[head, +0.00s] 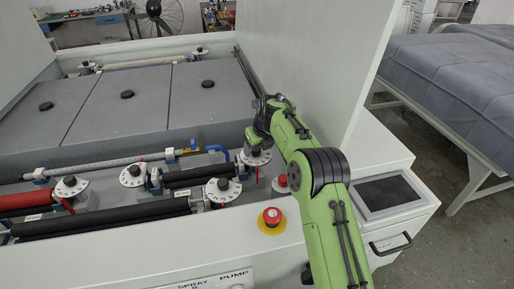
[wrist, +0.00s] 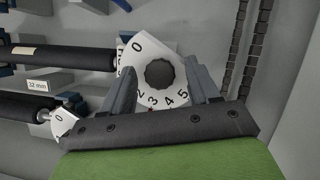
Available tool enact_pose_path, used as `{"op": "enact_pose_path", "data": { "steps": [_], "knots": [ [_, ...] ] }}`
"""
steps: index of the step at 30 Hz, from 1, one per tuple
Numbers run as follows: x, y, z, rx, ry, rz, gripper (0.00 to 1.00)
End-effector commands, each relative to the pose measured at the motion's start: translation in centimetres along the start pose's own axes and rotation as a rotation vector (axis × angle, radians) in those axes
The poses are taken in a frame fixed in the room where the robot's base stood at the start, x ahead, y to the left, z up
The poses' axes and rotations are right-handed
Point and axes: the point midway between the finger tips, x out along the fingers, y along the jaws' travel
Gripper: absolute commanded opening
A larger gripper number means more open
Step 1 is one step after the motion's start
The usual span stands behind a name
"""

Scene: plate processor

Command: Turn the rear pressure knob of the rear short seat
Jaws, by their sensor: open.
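A black ribbed pressure knob (wrist: 160,73) sits on a white dial plate (wrist: 146,51) in the wrist view. The numbers 0, 2, 3, 4 and 5 show on the plate, with a small red mark near the 3. My gripper (wrist: 159,68) is open, with one finger on each side of the knob and gaps visible between. Whether the fingers are down at knob height is unclear. In the head view my gripper (head: 256,140) is over this dial (head: 257,160) at the right end of the rear short roller (head: 188,173), covering part of the knob.
Several similar dials (head: 133,175) stand to the left along the rollers. A tall white panel (head: 320,60) rises just right of my gripper. Red buttons (head: 271,216) and a dark screen (head: 387,196) are on the front and right. Grey plates (head: 128,110) lie behind.

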Motion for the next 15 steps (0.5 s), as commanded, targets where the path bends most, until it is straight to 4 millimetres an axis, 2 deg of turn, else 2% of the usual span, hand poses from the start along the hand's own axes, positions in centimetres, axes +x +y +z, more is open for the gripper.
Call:
{"op": "enact_pose_path", "data": {
  "steps": [6, 8, 15],
  "knots": [
    [0.04, 0.02, 0.03, -0.001, -0.001, 0.0, 0.6],
    [0.03, 0.02, 0.03, -0.001, -0.001, 0.0, 0.53],
    [0.02, 0.02, 0.02, -0.001, 0.0, 0.0, 0.16]
  ]
}}
